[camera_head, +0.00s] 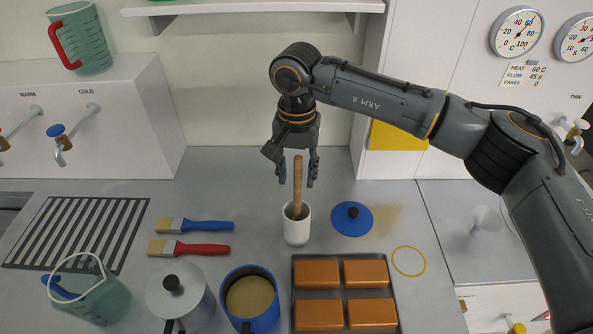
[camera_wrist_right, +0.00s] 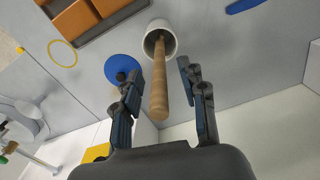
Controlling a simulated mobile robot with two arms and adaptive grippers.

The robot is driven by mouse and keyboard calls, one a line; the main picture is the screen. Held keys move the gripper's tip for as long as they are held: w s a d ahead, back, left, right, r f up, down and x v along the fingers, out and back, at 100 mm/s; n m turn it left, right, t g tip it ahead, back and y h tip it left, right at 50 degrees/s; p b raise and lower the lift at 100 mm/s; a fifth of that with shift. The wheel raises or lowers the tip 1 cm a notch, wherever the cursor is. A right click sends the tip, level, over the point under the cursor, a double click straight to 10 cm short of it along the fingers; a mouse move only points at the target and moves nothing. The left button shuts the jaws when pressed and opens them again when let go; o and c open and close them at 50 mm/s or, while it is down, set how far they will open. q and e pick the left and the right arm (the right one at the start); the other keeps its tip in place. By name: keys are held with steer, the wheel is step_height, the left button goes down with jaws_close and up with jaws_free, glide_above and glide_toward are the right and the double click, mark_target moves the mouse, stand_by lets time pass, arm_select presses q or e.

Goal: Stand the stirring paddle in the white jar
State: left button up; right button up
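The stirring paddle (camera_head: 297,186) stands nearly upright in the white jar (camera_head: 296,229), its wooden handle rising out of the mouth. Its lower end is hidden inside the jar. My right gripper (camera_head: 298,172) is above the jar, fingers pointing down. Its fingers are open, one on each side of the handle. In the right wrist view the paddle handle (camera_wrist_right: 159,85) runs between the spread fingers (camera_wrist_right: 160,78), with a gap on both sides. The white jar (camera_wrist_right: 150,38) shows beyond the fingertips. My left gripper is not in view.
A blue lid (camera_head: 352,220) lies right of the jar; a tray (camera_head: 345,294) of brown blocks is in front. Blue (camera_head: 205,226) and red (camera_head: 200,249) brushes lie to the left. A blue pot (camera_head: 251,312) and a lidded grey pot (camera_head: 191,304) stand at front left.

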step_height(320, 180, up, 12)
steer(key=shift+r, duration=0.1)
stand_by(0.5)
stand_by(0.7)
